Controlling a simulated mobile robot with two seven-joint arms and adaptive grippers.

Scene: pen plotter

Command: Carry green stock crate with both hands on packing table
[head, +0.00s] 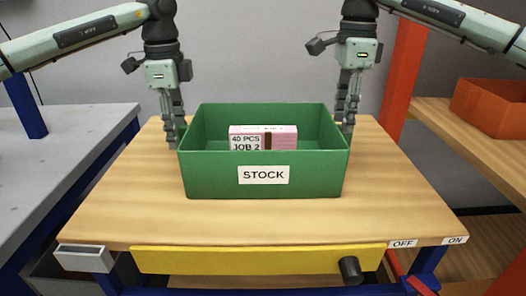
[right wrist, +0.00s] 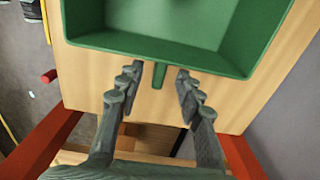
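The green stock crate (head: 212,176) stands upright on the wooden packing table (head: 390,205), its "STOCK" label facing me. Inside it lies a pink and white box (head: 283,138) marked "40 PCS JOB 2". My left gripper (head: 174,135) points down beside the crate's left wall; its fingers look apart, and any handle there is hidden. My right gripper (head: 347,120) points down at the right wall. In the right wrist view its fingers (right wrist: 158,76) are open, one on each side of a green tab handle (right wrist: 160,72) on the crate (right wrist: 120,41), with gaps showing.
The table has a yellow front edge (head: 240,261), a black knob (head: 349,270) and "OFF" and "ON" labels at front right. A grey bench (head: 50,150) stands left. The table is clear before the crate.

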